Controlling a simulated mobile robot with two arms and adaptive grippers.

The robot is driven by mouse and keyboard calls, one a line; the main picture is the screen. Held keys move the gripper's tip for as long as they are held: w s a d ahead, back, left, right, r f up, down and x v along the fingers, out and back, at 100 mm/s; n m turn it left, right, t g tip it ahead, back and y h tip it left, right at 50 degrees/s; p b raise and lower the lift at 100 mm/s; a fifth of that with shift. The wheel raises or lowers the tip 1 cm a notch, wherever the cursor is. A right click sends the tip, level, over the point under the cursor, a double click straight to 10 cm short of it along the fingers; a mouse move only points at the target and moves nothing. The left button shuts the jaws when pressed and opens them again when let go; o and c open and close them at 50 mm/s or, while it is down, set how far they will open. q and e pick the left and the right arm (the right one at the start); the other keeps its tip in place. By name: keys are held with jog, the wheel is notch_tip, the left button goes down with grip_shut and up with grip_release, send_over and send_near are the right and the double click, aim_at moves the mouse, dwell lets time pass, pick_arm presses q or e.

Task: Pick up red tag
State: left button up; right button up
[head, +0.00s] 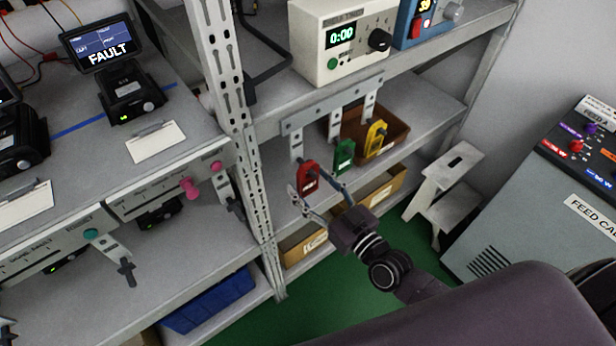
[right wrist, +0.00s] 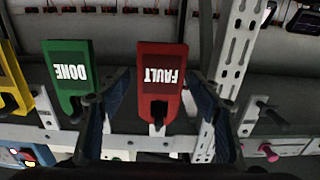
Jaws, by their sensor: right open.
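The red tag (head: 307,176) hangs from a hook on a rail under the shelf in the head view. In the right wrist view the red tag (right wrist: 161,85) reads FAULT, upside down. My right gripper (head: 318,197) is open around the tag, with one finger on each side of it. In the right wrist view the fingers (right wrist: 160,108) stand left and right of the tag's narrow end; contact cannot be told. A green tag (head: 344,154), marked DONE in the right wrist view (right wrist: 68,75), hangs beside it. My left gripper is not in view.
A yellow tag (head: 376,138) hangs beyond the green one. A perforated upright (head: 236,130) stands close left of the red tag. A brown bin (head: 391,126) sits on the shelf behind. A grey step stool (head: 445,190) stands right, on green floor.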

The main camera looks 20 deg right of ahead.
jog(key=shift+w+a, duration=0.25)
jog(key=shift+w, duration=0.3)
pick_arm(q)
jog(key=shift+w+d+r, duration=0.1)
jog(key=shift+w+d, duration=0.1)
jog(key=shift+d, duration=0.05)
pick_arm(e)
jog(key=c, duration=1)
jog(key=shift+r, duration=0.1)
jog(key=shift+c, duration=0.2)
jog(key=shift+r, duration=0.6)
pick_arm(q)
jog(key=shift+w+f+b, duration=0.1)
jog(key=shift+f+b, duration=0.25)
pick_arm(e)
jog(key=r+v, duration=0.1)
jog(key=v, duration=1.7)
jog(key=shift+r, duration=0.2)
jog(key=shift+s, duration=0.1)
pick_arm(q)
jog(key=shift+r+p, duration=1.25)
jog(key=shift+p, duration=0.05)
pick_arm(e)
jog(key=v, duration=0.7)
jog(key=shift+s, duration=0.2)
